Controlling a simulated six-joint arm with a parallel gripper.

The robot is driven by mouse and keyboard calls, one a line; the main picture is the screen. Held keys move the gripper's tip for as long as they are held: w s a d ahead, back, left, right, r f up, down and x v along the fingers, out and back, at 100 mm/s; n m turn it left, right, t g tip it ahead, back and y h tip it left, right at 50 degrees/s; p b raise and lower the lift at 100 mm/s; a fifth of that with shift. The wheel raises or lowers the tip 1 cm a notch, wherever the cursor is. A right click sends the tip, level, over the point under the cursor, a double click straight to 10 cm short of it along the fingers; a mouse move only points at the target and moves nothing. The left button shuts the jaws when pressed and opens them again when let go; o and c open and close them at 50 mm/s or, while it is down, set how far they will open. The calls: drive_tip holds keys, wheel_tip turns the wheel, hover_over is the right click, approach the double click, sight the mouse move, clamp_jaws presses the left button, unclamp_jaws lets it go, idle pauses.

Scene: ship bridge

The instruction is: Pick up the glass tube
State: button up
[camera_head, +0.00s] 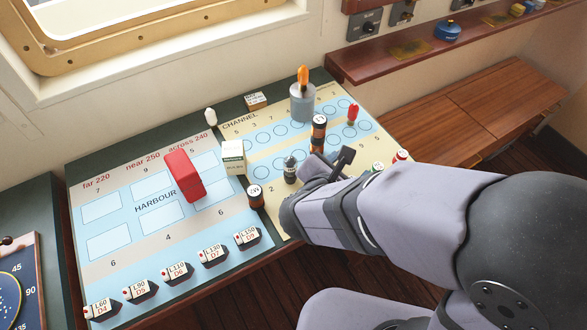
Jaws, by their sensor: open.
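I cannot clearly pick out the glass tube. A small upright grey, glassy-looking piece (290,168) stands on the chart board just left of my gripper and may be it. My gripper (328,162) is open, low over the right half of the board, with its dark fingers partly hidden by my arm. I see nothing between the fingers. A dark cylinder with copper bands (318,133) stands just behind the gripper. Whether my gripper touches anything is hidden.
A red block (185,175), a cream box (233,157) and a grey cylinder with an orange top (302,102) stand on the board (150,215). Several labelled ship blocks (176,272) line its front edge. Red and green pieces (400,156) are near my arm.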

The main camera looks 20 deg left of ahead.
sight(292, 169)
drive_tip(key=s+a+n+y, duration=0.1)
drive_tip(key=a+n, duration=0.1)
drive_tip(key=a, duration=0.2)
drive_tip(key=s+a+f+n+t+y+b, duration=0.1)
drive_tip(key=a+n+y, duration=0.1)
drive_tip(key=a+n, duration=0.1)
drive_tip(key=s+a+n+t+y+b, duration=0.1)
drive_tip(key=s+a+n+y, duration=0.1)
drive_tip(key=a, duration=0.3)
drive_tip(key=shift+f+n, duration=0.3)
drive_tip(key=shift+n, duration=0.4)
drive_tip(key=shift+w+a+f, duration=0.1)
drive_tip(key=shift+w+f, duration=0.1)
drive_tip(key=shift+w, duration=0.45)
drive_tip(key=shift+w+a+f, duration=0.1)
drive_tip(key=shift+w+f, duration=0.05)
drive_tip(key=shift+w, duration=0.25)
drive_tip(key=shift+w+p, duration=0.1)
drive_tip(key=shift+p, duration=0.2)
drive_tip(key=shift+a+p+x, duration=0.15)
drive_tip(key=shift+p+x, duration=0.15)
drive_tip(key=shift+x, duration=0.95)
drive_tip(key=shift+a+p+x, duration=0.15)
drive_tip(key=shift+p+x, duration=0.15)
drive_tip(key=shift+x, duration=0.9)
drive_tip(key=c, duration=1.1)
